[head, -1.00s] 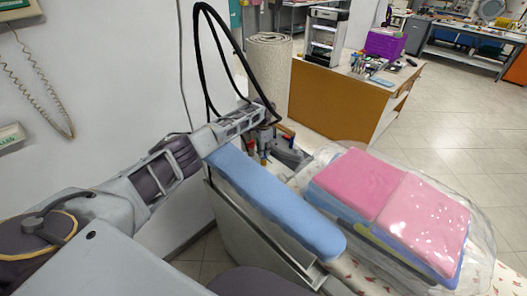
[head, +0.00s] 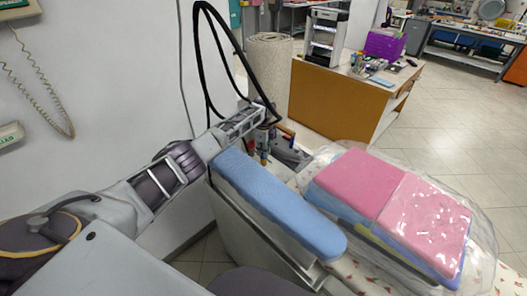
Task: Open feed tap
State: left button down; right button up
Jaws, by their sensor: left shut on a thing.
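My left arm reaches from the left over the blue padded board, and my left gripper (head: 270,118) is at its far end, by the black hoses. It is shut on the feed tap (head: 264,154), a small upright fitting with brass-coloured and bluish parts behind the board. A small orange-red part shows just right of the gripper. The fingers and the tap's handle are mostly hidden by my wrist and the hoses, so the handle's angle cannot be told. My right gripper is not in view.
The blue padded board (head: 278,205) lies just in front of the tap. A grey iron (head: 290,156) sits right of the tap. Folded pink and blue textiles in clear plastic (head: 425,218) lie further right. Black hoses (head: 205,60) loop above the gripper, beside the wall.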

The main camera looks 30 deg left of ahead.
pick_arm(q)
jog(key=shift+w+r+m, duration=0.1)
jog(key=shift+m, duration=2.2)
jog(key=c, duration=1.5)
grip_release()
notch_tip(320, 180, up, 12)
jog(key=shift+f, duration=0.1)
